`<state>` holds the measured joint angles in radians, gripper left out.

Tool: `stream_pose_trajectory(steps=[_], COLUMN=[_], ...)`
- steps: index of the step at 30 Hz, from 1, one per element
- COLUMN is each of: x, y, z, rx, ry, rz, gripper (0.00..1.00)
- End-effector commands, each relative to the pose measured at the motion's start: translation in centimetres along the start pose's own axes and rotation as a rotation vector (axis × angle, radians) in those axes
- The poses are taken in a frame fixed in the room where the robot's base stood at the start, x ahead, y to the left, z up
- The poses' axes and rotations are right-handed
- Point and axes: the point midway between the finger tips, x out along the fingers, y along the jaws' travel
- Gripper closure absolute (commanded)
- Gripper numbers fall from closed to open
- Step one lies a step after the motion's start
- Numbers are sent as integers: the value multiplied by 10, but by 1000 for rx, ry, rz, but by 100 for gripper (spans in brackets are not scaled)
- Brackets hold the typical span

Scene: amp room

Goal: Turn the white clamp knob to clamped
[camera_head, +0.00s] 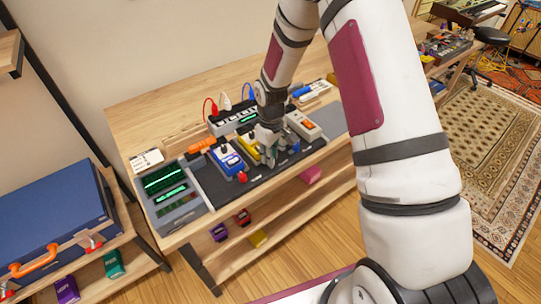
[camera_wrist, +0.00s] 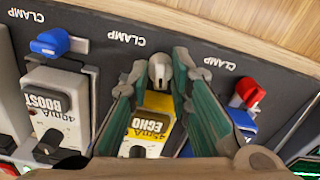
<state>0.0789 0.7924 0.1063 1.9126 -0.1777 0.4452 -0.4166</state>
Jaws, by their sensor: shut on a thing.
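The white clamp knob (camera_wrist: 160,70) sits on the dark pedalboard in front of the yellow ECHO pedal (camera_wrist: 150,128), near an upside-down CLAMP label. My gripper (camera_wrist: 160,72), with green fingers, is shut on the knob, one finger on each side. The knob's pointer mark shows faintly; I cannot tell its exact setting. In the head view my gripper (camera_head: 269,156) is down at the pedalboard's front, by the yellow pedal (camera_head: 248,148). The knob is hidden there.
A blue knob (camera_wrist: 58,42) stands by the white BOOST pedal (camera_wrist: 55,100). A red knob (camera_wrist: 250,92) stands by a blue pedal (camera_wrist: 241,121). In the head view, a green-screened device (camera_head: 170,192) is left of the pedalboard.

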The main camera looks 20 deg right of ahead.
Motion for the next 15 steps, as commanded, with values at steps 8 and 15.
stream_pose_trajectory(steps=[8, 15], x=[1, 1], y=[-2, -2], z=[0, 0], rx=[172, 251], ry=[-3, -2], rz=[-2, -3], gripper=[100, 100])
